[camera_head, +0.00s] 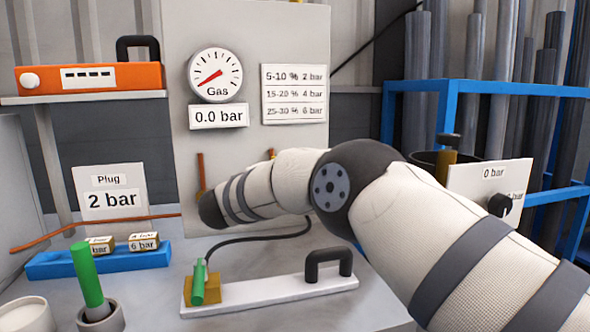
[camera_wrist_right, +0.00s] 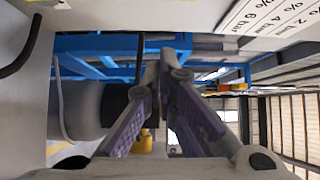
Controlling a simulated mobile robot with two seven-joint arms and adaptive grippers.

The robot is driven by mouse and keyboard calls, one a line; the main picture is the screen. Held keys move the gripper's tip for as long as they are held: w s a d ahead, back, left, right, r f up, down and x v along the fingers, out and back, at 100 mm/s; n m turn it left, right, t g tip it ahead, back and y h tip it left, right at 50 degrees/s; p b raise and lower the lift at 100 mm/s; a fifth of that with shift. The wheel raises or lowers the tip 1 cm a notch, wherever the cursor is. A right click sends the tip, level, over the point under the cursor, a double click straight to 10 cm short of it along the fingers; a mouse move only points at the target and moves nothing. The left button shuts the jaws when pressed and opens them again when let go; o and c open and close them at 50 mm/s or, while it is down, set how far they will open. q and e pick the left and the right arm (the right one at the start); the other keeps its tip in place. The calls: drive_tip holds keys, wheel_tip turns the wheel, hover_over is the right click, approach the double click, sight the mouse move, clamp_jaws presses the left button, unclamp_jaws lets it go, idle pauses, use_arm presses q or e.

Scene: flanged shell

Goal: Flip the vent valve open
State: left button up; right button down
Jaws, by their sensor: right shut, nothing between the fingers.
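No part carries a readable "vent" label, so I cannot tell which is the vent valve. Two upright copper-coloured levers are on the grey panel (camera_head: 180,90): a left lever (camera_head: 200,172) and a right lever (camera_head: 271,153), mostly hidden behind my right arm. A gauge (camera_head: 216,75) above them reads near zero, with a "0.0 bar" sign (camera_head: 218,116). In the head view my right arm crosses the panel's lower part and its gripper is hidden. In the wrist view my right gripper (camera_wrist_right: 165,65) is shut and empty, fingertips together. My left gripper is out of view.
A brass piece (camera_head: 446,160) with a dark top and a "0 bar" box (camera_head: 487,180) with a black knob stand at right, before a blue rack (camera_head: 480,88). A white plate with a black handle (camera_head: 327,264), a green-handled part (camera_head: 198,284) and a blue tray (camera_head: 60,268) occupy the bench.

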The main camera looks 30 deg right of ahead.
drive_tip(key=v, duration=0.8)
drive_tip(key=shift+w+a, duration=0.3)
drive_tip(key=shift+w, duration=0.05)
